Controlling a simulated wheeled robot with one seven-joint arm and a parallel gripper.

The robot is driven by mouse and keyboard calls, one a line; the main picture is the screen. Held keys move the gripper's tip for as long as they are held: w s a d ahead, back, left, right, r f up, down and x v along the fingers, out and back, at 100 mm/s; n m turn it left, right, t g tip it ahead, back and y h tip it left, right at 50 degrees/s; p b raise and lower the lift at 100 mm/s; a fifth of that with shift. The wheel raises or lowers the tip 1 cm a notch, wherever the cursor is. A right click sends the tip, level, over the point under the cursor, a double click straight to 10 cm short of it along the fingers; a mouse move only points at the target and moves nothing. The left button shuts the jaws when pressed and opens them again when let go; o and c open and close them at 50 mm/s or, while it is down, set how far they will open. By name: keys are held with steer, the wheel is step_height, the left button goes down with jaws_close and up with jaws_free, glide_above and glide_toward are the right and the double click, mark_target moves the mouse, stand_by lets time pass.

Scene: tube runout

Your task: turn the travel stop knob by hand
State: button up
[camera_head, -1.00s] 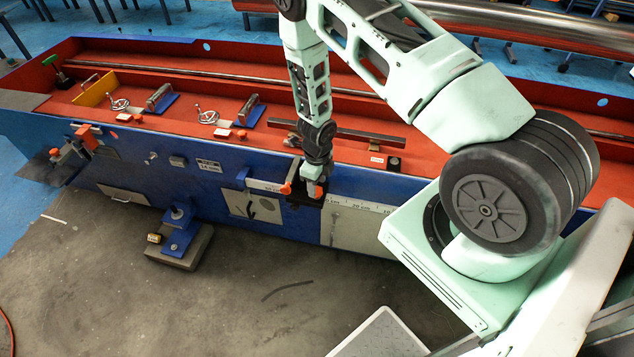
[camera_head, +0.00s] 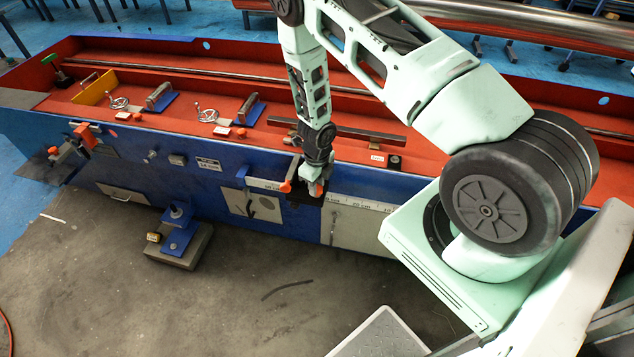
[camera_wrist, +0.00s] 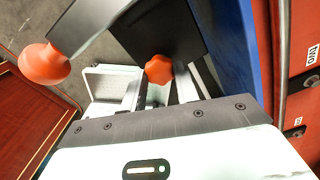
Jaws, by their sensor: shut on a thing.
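The orange lobed travel stop knob (camera_wrist: 159,69) sits between the two pale fingers of my gripper (camera_wrist: 160,82) in the wrist view. The fingers are shut on it from both sides. It is on a dark block (camera_wrist: 172,35). In the head view my gripper (camera_head: 315,186) points down at the front edge of the long blue machine, above the ruler strip, and a little orange shows between its fingers. A second, larger orange knob (camera_wrist: 44,64) stands on the left in the wrist view, apart from the fingers. It also shows left of my gripper in the head view (camera_head: 286,187).
The blue machine wall (camera_head: 215,180) runs along the trough with its red bed (camera_head: 180,120). A printed ruler strip (camera_head: 358,203) runs along its front. A blue stand on a grey base (camera_head: 180,248) is on the floor. The grey floor in front is mostly clear.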

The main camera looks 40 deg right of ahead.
steer(key=shift+r+m+p, duration=0.2)
steer(key=shift+m+p, duration=0.2)
steer(key=shift+m, duration=0.3)
steer(key=o, duration=0.8)
steer(key=shift+f, duration=0.25)
steer(key=shift+o, duration=0.2)
steer(key=shift+r, duration=0.1)
step_height(320, 180, up, 6)
steer(key=p, duration=0.4)
steer(key=shift+p, duration=0.4)
step_height(320, 180, up, 17)
steer(key=p, duration=0.1)
steer(key=shift+r, duration=0.15)
